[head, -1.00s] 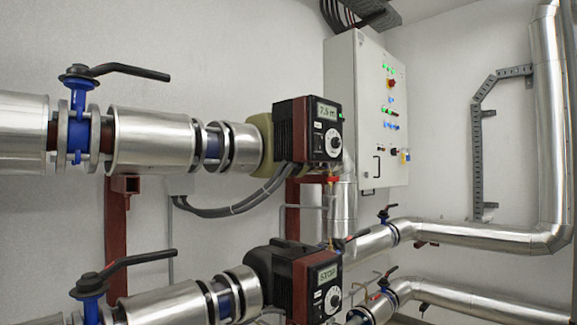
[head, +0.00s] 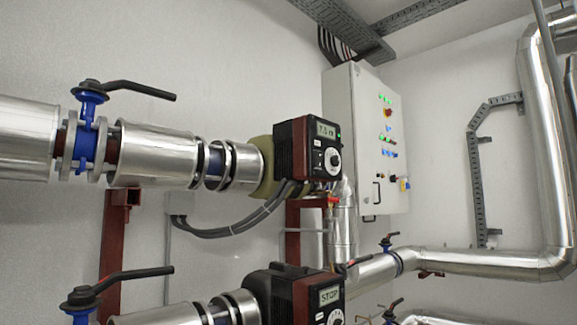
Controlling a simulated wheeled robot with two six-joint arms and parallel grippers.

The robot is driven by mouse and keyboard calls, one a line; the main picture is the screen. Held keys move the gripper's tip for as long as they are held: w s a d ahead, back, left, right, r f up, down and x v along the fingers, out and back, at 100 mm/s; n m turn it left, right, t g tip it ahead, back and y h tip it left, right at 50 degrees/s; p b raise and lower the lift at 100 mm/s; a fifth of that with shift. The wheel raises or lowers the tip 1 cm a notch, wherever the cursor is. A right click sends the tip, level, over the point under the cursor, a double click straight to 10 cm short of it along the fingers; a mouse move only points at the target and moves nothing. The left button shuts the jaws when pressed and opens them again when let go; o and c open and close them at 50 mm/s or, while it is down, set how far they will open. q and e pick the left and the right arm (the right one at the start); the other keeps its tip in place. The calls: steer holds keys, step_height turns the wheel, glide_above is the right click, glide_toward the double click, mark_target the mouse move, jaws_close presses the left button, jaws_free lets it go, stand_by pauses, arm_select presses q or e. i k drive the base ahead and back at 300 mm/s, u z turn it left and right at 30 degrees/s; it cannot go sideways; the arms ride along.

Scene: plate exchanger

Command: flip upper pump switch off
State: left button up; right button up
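The upper pump (head: 308,148) is a dark red and black box on the upper silver pipe, near the middle of the head view. A grey control cabinet (head: 362,140) on the wall behind carries green, red and blue lights and a red-yellow switch (head: 404,183). Neither of my grippers shows.
Blue valves with black lever handles stand on the upper pipe (head: 127,90) and lower pipe (head: 122,276) at left. Grey cables (head: 235,228) hang under the upper pump. Silver pipes (head: 480,262) run along the right. Open space lies before the pumps.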

mark_target(320, 154)
steer(key=z, duration=0.05)
steer(key=k, duration=0.65)
steer(key=u, duration=0.1)
steer(key=i, duration=1.2)
steer(key=u, duration=0.7)
